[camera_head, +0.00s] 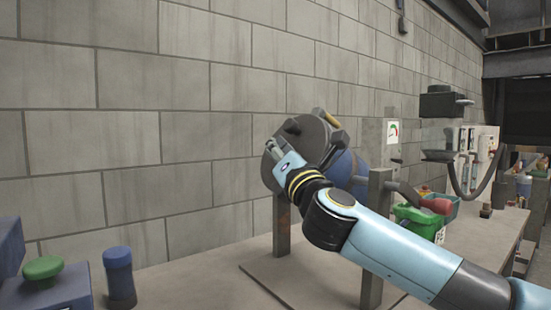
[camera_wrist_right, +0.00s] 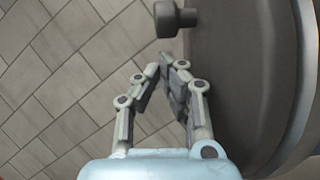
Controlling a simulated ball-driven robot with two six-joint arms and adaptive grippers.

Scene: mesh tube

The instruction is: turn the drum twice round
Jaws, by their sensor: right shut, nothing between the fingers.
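The drum (camera_head: 312,133) is a dark grey round body with a blue part (camera_head: 345,168) behind my arm. It is mounted between upright posts on a flat plate. Short pegs stick out from it, one dark and one yellowish. My right gripper (camera_head: 274,147) is at the drum's left side, shut and empty, and my forearm hides part of the drum. In the right wrist view the shut fingers (camera_wrist_right: 167,70) point towards a dark knob (camera_wrist_right: 172,18), apart from it. The drum's grey side (camera_wrist_right: 235,70) fills the right there. My left gripper is not in view.
A block wall (camera_head: 180,130) stands close behind. A green button on a blue box (camera_head: 45,270) and a blue cylinder (camera_head: 118,275) stand at the front left. A green bin (camera_head: 418,221) and wall-mounted boxes are on the right. The bench between cylinder and plate is clear.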

